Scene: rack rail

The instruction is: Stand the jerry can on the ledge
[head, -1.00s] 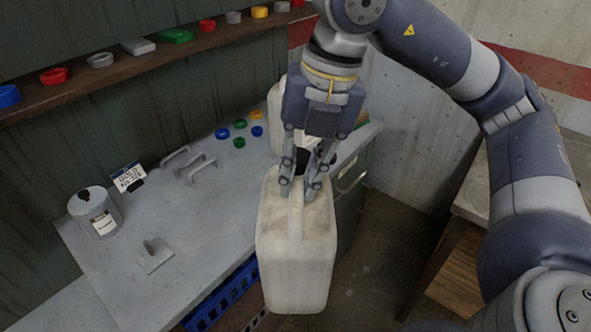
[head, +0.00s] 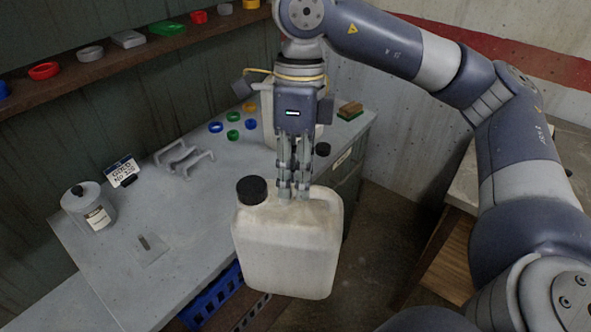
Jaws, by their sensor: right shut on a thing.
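A whitish jerry can (head: 288,252) with a black cap (head: 252,190) hangs roughly upright in front of the grey worktop's (head: 190,235) front edge. My right gripper (head: 293,192) is shut on the top handle of this can, pointing down. The can's broad side faces me, with the cap at the left. It hides part of the worktop edge. The worktop is a flat ledge along the wall; a narrow brown shelf (head: 105,72) runs higher up. I cannot tell which of them the task calls the ledge. My left gripper is not in view.
A second whitish can (head: 267,120) stands on the worktop, mostly hidden behind my gripper. A grey canister (head: 90,207), a sign (head: 122,171), grey handles (head: 185,160), several coloured rings (head: 233,134) and a brush (head: 350,109) lie there. A blue crate (head: 215,298) is below.

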